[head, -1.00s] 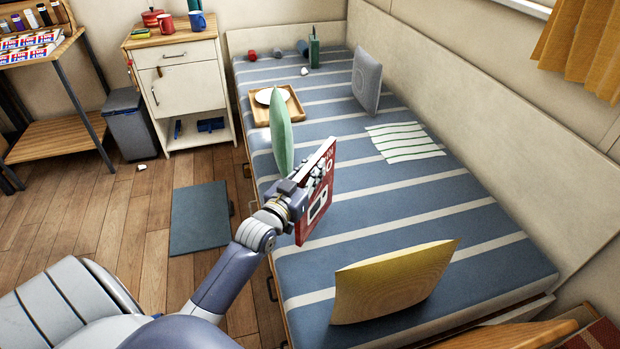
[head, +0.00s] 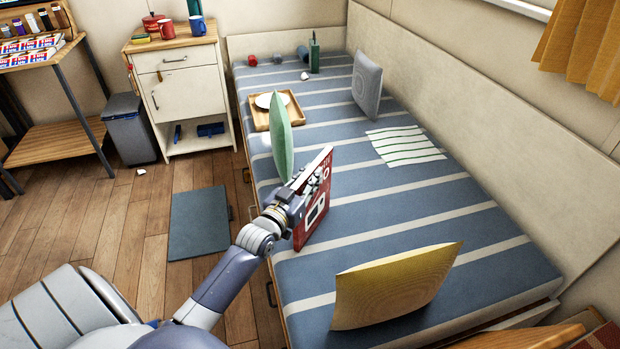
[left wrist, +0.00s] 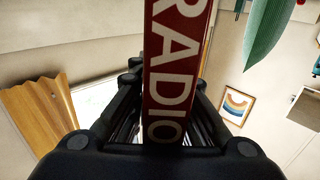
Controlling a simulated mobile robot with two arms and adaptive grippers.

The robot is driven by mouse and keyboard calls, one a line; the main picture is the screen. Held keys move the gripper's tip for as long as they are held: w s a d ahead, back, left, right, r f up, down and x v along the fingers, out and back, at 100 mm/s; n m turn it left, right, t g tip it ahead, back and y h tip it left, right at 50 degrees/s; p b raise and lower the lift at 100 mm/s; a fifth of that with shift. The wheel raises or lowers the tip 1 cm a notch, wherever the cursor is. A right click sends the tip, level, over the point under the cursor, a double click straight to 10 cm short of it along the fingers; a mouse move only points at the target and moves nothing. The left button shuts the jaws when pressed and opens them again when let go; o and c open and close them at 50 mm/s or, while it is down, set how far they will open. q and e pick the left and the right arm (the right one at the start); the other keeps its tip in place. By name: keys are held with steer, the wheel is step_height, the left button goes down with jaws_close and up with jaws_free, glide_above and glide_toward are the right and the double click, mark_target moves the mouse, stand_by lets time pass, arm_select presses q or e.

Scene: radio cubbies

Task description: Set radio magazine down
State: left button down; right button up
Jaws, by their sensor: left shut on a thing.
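The radio magazine is a thin red item with a white picture panel (head: 316,212), held upright over the near left part of the striped bed (head: 400,215). In the left wrist view its red face with white letters "RADIO" (left wrist: 176,60) stands between the fingers. My left gripper (head: 312,187) is shut on the magazine's left side. Whether the lower edge of the magazine touches the bed is hard to tell. My right gripper is not in these views.
A wooden tray with a plate (head: 293,117), a striped cloth (head: 405,146) and a grey cushion (head: 366,85) are farther back. The bed's middle is bare.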

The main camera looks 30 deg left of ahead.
arm_select(q)
steer(key=c, duration=1.6)
jaws_free()
steer(key=shift+o, duration=0.2)
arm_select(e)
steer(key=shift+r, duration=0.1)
arm_select(q)
steer(key=s+d+p, duration=0.1)
steer(key=s, duration=1.1)
steer(key=shift+p, duration=0.35)
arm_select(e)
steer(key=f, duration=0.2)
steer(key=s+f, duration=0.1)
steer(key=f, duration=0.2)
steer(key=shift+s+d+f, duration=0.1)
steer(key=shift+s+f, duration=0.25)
arm_select(q)
steer(key=shift+r, duration=0.1)
